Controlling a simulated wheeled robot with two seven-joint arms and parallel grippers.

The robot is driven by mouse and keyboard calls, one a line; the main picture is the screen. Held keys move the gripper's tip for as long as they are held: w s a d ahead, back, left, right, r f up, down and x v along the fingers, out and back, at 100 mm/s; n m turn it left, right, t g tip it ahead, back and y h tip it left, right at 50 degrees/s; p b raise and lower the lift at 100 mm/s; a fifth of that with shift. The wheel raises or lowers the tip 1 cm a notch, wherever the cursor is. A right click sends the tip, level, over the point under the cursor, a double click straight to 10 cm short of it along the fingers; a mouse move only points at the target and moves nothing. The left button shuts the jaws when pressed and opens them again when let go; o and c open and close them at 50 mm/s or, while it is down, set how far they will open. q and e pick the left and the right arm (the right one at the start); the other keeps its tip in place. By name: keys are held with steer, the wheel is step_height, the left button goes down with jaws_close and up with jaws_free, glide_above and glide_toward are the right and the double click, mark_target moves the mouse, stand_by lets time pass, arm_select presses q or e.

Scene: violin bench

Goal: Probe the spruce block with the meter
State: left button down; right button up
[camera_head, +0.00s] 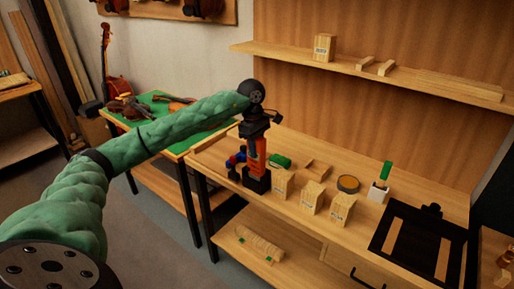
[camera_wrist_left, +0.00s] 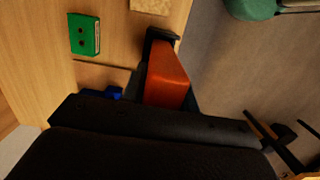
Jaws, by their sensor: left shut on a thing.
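My left gripper (camera_head: 256,184) is upright at the left end of the bench and shut on an orange and black tool, likely the meter (camera_head: 261,153). In the left wrist view the meter (camera_wrist_left: 168,78) is an orange body between the dark fingers. Three pale wood blocks with labels stand right of the gripper: a near-left one (camera_head: 283,183), a middle one (camera_head: 312,198) and a right one (camera_head: 341,209). Another labelled block (camera_head: 324,47) stands on the shelf. The labels are too small to read, so I cannot tell which is spruce. My right gripper is out of view.
A green box (camera_wrist_left: 84,35) lies near the meter. A round dark tin (camera_head: 347,184), a white holder with a green-handled tool (camera_head: 378,192) and a black frame (camera_head: 418,240) stand along the bench (camera_head: 330,162). A wall shelf (camera_head: 390,78) overhangs the back.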

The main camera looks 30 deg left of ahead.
arm_select(q)
steer(key=shift+f+b, duration=0.95)
steer(key=shift+f, duration=0.35)
steer(key=c, duration=1)
jaws_free()
steer(key=shift+r, duration=0.1)
steer(key=r, duration=0.2)
steer(key=r+b, duration=0.1)
steer(key=r, duration=0.1)
steer(key=r+b, duration=0.1)
steer(key=r, duration=0.1)
steer(key=shift+w+a+r, duration=0.1)
steer(key=shift+a+r, duration=0.05)
steer(key=shift+a, duration=0.25)
steer(key=shift+a+r, duration=0.1)
steer(key=shift+r, duration=0.6)
steer(key=shift+r, duration=0.1)
